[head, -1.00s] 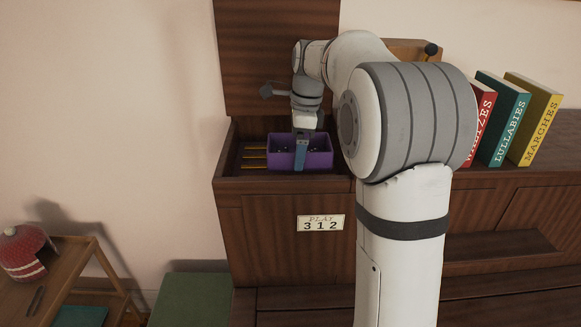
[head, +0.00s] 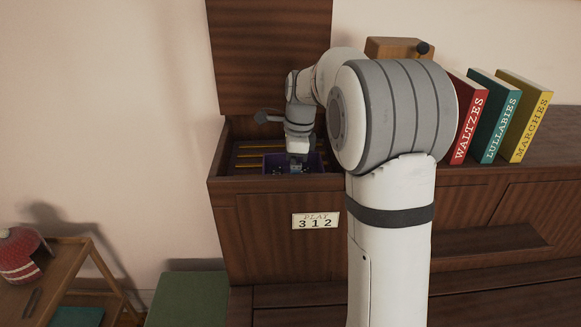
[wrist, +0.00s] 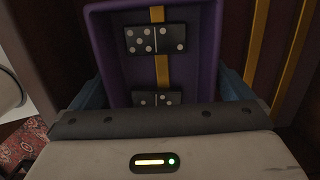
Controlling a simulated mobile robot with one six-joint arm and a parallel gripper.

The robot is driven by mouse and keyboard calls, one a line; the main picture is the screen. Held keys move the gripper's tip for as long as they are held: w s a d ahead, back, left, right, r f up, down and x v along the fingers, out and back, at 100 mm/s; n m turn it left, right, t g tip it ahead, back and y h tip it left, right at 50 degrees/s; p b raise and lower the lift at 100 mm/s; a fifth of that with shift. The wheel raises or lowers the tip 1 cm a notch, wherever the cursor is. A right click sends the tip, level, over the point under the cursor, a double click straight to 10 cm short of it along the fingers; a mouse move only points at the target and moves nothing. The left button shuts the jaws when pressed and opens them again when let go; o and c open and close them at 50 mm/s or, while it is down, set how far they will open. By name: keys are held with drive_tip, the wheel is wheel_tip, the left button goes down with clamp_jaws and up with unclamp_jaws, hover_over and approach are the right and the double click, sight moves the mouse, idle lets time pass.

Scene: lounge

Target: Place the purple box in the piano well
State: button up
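The purple box (head: 315,161) is down inside the open well (head: 226,158) at the left end of the dark wooden piano, its lower part hidden by the front wall. In the wrist view the box (wrist: 207,62) holds black dominoes with white dots. My gripper (head: 297,166) points down at the box. In the wrist view its blue fingers (wrist: 163,92) lie along two opposite outer sides of the box, close against it. I cannot see whether the box rests on the well's floor.
The raised wooden lid (head: 268,60) stands behind the well. Yellow bars (head: 249,151) run inside it to the left of the box. Several books (head: 499,115) stand on the piano at the right. A wooden cart (head: 65,270) and green stool (head: 188,300) are at lower left.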

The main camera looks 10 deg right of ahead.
wheel_tip(320, 180, up, 11)
drive_tip(key=d, duration=0.1)
drive_tip(key=s+a+f+n+t, duration=0.1)
drive_tip(key=s+f+n, duration=0.3)
drive_tip(key=s, duration=0.5)
drive_tip(key=s+a+f+n+t+h, duration=0.1)
drive_tip(key=s+f+n, duration=0.2)
drive_tip(key=s+n, duration=0.6)
drive_tip(key=s+a+f+n+t, duration=0.1)
drive_tip(key=s+f+n, duration=0.3)
drive_tip(key=s+n, duration=0.3)
drive_tip(key=s, duration=0.2)
drive_tip(key=shift+s+f, duration=0.35)
drive_tip(key=shift+s, duration=0.05)
drive_tip(key=shift+r, duration=0.1)
